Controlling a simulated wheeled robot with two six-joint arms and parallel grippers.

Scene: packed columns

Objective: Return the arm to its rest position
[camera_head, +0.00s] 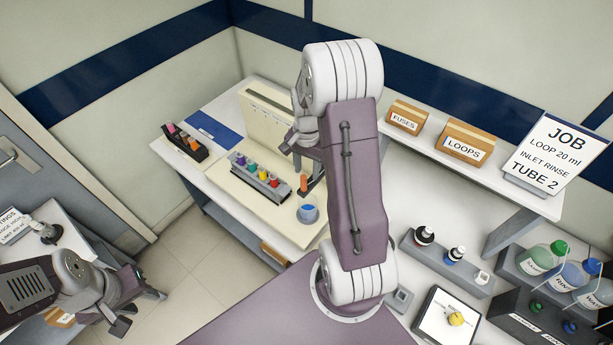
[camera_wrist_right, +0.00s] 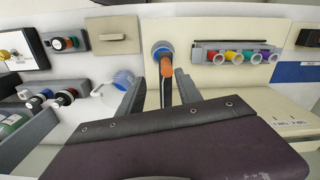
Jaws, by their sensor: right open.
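My right arm reaches over the bench in the head view, and its gripper (camera_head: 304,160) is partly hidden behind its own links. In the right wrist view the right gripper (camera_wrist_right: 160,92) has its fingers apart. The orange tip also shows in the head view (camera_head: 304,183), just below the gripper. My left gripper (camera_head: 141,311) is at the lower left, its fingers apart and empty, near the side table.
A cream instrument (camera_head: 270,112) carries a rack of coloured caps (camera_head: 259,178). A blue-filled beaker (camera_head: 308,214) stands close by the right gripper. A dark rack (camera_head: 185,143) is at left. Boxes (camera_head: 464,142) and a JOB sign (camera_head: 555,155) stand on the shelf; bottles (camera_head: 569,272) are at right.

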